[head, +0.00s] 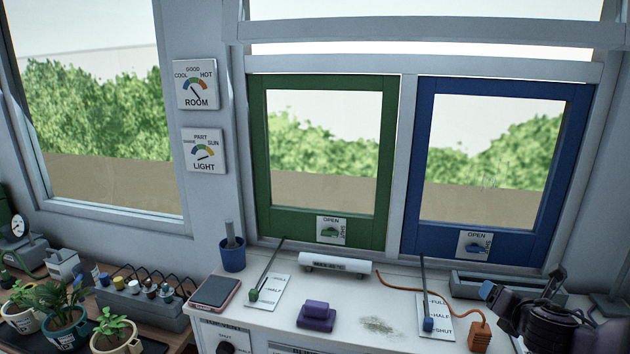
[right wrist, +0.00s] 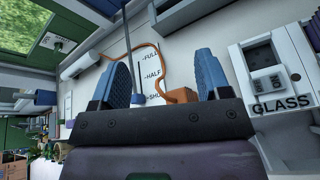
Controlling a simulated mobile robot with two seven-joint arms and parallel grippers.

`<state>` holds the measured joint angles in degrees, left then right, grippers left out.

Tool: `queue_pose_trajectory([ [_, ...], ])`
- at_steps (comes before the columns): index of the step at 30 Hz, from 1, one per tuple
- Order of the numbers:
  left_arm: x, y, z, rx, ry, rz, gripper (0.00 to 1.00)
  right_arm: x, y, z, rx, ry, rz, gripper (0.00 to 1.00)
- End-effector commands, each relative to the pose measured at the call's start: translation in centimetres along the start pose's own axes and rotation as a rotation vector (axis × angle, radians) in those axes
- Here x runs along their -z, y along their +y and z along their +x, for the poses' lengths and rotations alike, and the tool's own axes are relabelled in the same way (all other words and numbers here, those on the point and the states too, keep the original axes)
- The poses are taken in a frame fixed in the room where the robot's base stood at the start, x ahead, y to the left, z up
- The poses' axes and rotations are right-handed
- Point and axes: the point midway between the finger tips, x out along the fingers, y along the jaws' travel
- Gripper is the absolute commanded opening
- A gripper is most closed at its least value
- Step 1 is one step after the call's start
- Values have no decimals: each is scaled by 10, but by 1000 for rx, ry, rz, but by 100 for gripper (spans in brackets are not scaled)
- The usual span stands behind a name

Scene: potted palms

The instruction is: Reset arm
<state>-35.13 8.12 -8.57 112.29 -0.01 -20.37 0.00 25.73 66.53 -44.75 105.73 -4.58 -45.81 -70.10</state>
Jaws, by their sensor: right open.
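My right arm comes in at the lower right of the head view. Its gripper (right wrist: 161,82) shows in the right wrist view with two blue fingers spread wide and nothing held between them. My left gripper is not in view.
A green-knobbed lever (head: 253,295), a purple block (head: 316,316) and a phone-like slab (head: 215,292) are on the white counter. A grey tray (head: 470,287) lies near my right arm. Potted plants (head: 65,315) stand at left. A GLASS box (right wrist: 280,100) is beside the right gripper.

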Motion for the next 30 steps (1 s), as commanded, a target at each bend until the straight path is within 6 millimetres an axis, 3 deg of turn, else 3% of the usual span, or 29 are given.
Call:
queue_pose_trajectory([
  [5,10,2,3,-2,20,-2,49,1,39,-4,-126,45,369,70],
  [10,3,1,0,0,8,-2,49,46,72,-15,-221,185,832,70],
  [15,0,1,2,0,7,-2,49,103,85,-35,-244,338,1319,70],
  [23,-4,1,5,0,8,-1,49,178,64,-71,-177,439,1920,70],
  [30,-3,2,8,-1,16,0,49,241,12,-110,-62,354,2282,70],
])
